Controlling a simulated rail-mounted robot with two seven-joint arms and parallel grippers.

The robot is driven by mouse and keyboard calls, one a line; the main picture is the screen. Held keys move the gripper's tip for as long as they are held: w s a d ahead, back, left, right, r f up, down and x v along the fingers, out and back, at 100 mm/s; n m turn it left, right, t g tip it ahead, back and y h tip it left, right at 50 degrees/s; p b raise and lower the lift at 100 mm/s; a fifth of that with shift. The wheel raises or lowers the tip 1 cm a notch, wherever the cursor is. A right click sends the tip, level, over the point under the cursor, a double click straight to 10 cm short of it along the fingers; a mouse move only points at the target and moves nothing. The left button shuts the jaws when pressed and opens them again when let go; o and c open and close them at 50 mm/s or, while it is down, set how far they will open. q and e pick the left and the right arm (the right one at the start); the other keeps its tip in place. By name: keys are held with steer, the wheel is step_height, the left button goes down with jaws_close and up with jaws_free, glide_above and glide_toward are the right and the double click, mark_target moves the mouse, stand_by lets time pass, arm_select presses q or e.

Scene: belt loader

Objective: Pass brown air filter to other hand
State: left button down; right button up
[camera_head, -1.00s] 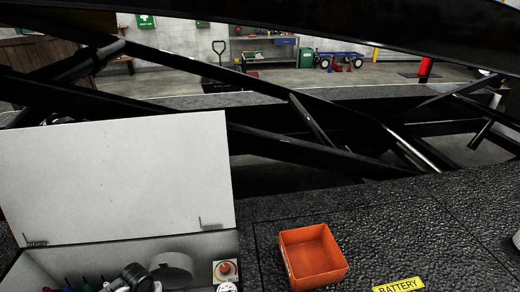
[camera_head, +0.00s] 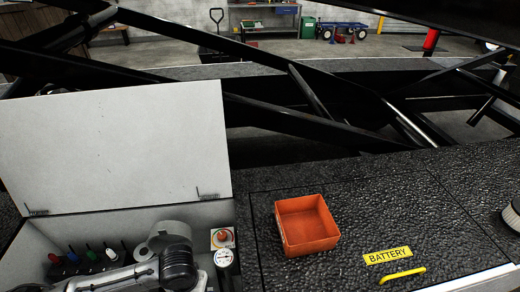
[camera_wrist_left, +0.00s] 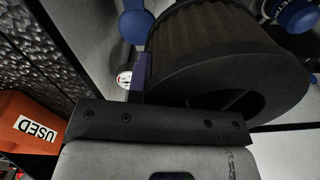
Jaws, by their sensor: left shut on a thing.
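The brown air filter (camera_wrist_left: 195,38) fills the upper middle of the left wrist view. It is a dark brown pleated drum with a black, hollow end cap. My left gripper (camera_wrist_left: 185,85) is shut on it, with one finger against its outer side; the other fingertip is not clear. In the head view my left arm comes in low from the left over the open grey box, and its fingers and the held filter cannot be made out there. My right gripper is not in view.
The open box (camera_head: 30,240) holds several coloured-handled tools and a grey ring-shaped part (camera_head: 170,236). A gauge (camera_head: 224,258) stands near its right wall. An empty orange bin (camera_head: 307,226) sits on the black textured deck. A pale pleated filter (camera_head: 512,218) shows at the right edge.

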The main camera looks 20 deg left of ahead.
arm_select(q)
steer(key=w+d+r+m, duration=0.1)
steer(key=w+d+r, duration=0.1)
steer(key=w+r, duration=0.35)
steer(key=w+d+r+m+p, duration=0.1)
steer(key=w+d+r, duration=0.1)
steer(key=r, duration=0.7)
steer(key=w+d+r+m, duration=0.1)
steer(key=w+d+r, duration=0.15)
steer(key=r, duration=0.55)
steer(key=s+r+p, duration=0.4)
steer(key=r+p, duration=1.2)
steer(key=p, duration=0.2)
steer(key=s+r+p, duration=0.4)
steer(key=r+p, duration=1.2)
steer(key=p, duration=0.2)
steer(key=shift+s+a+r, duration=0.15)
steer(key=shift+a+r, duration=0.05)
steer(key=shift+a, duration=0.05)
